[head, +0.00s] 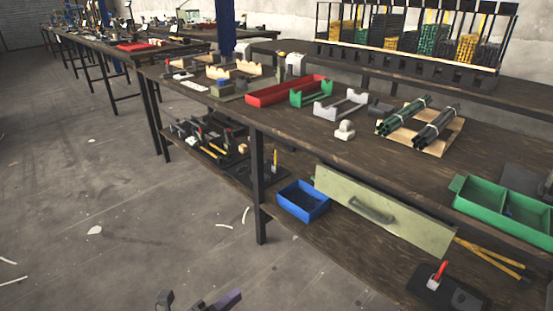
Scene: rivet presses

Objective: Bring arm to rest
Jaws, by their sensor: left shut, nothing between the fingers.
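My left gripper (222,301) shows only in part at the bottom edge of the head view, as dark pieces low over the bare floor. It is shut and holds nothing. It is apart from the workbench (300,130), whose near side stands to its right and beyond. The rest of my left arm is cut off by the frame's edge. My right gripper is not in view.
The bench top carries a red tray (286,91), green and grey holders, and dark rod bundles (436,124) on a wooden pallet. The lower shelf holds a blue bin (302,203) and a pale green panel (385,212). The grey floor (90,210) at left is mostly clear.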

